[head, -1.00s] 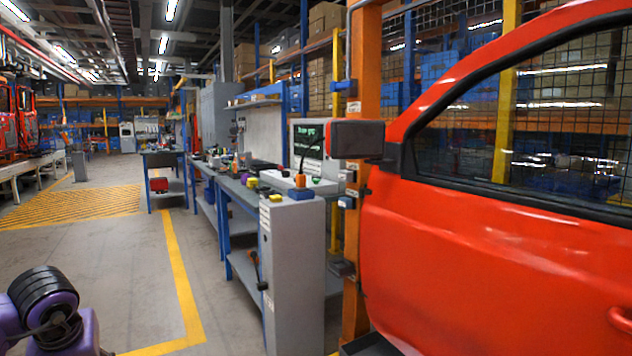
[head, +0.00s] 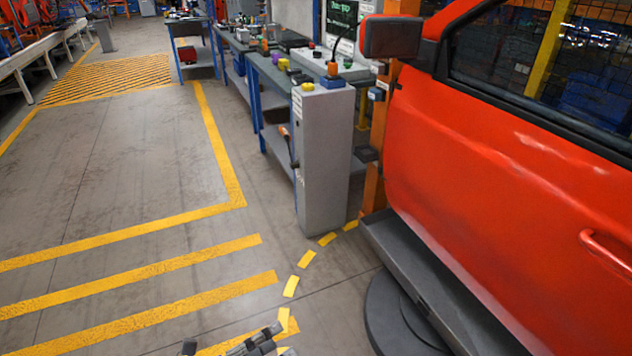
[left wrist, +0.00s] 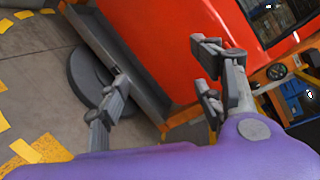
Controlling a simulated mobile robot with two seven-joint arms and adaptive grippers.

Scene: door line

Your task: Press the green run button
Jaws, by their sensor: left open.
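A small green button (head: 348,64) shows on the white sloped box at the bench end, partly behind the grey post; it is too small to read any label. My left gripper (head: 234,341) is at the bottom edge of the head view, low over the floor stripes, far from the button and only partly in frame. In the left wrist view the left gripper (left wrist: 158,78) has its grey fingers spread with nothing between them. The red door and its dark sill lie beyond them. The button is not in the left wrist view. My right gripper is not in view.
A dark round base (head: 395,315) lies below. Floor at left is clear.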

